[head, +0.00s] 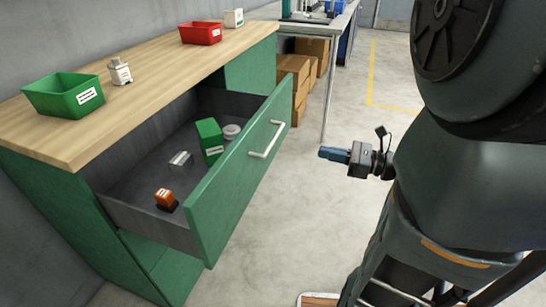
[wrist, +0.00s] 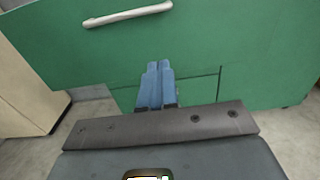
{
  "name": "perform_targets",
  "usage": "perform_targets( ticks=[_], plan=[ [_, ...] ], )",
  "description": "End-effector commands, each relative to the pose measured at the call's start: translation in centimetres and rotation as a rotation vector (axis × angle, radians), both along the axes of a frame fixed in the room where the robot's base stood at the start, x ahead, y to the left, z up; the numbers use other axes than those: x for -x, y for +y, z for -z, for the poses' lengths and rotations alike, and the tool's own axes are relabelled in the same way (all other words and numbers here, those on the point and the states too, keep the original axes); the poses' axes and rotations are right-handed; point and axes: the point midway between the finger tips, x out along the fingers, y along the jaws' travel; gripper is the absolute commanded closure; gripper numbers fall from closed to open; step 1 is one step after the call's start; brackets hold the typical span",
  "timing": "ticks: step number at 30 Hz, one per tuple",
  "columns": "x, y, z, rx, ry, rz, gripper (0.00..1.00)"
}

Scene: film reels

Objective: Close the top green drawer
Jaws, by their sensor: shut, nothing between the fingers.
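The top green drawer (head: 240,172) is pulled out from the cabinet under a wooden worktop. Its front carries a pale bar handle (head: 267,140), which also shows in the wrist view (wrist: 128,14). Inside the drawer lie a green box (head: 209,140), a small silver item (head: 181,160), an orange-and-black item (head: 165,199) and a round whitish item (head: 231,131). My gripper (head: 322,153) is shut and empty, to the right of the drawer front and apart from it in the head view. In the wrist view its blue fingers (wrist: 155,68) point at the green front, below the handle.
Cardboard boxes (head: 298,80) sit under a table behind. The floor between drawer and arm is clear.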

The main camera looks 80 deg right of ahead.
Motion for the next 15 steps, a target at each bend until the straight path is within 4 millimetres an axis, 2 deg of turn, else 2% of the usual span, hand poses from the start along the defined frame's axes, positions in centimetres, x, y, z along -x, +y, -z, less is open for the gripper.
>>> perform_targets(
  ticks=[1, 8, 15],
  plan=[
    [0.2, -0.1, 0.9, -0.001, -0.004, 0.002, 1.0],
    [-0.2, -0.3, 1.0, -0.003, -0.012, -0.001, 1.0],
    [-4.1, -1.1, 1.0, -0.003, -0.011, -0.004, 1.0]
  ],
)
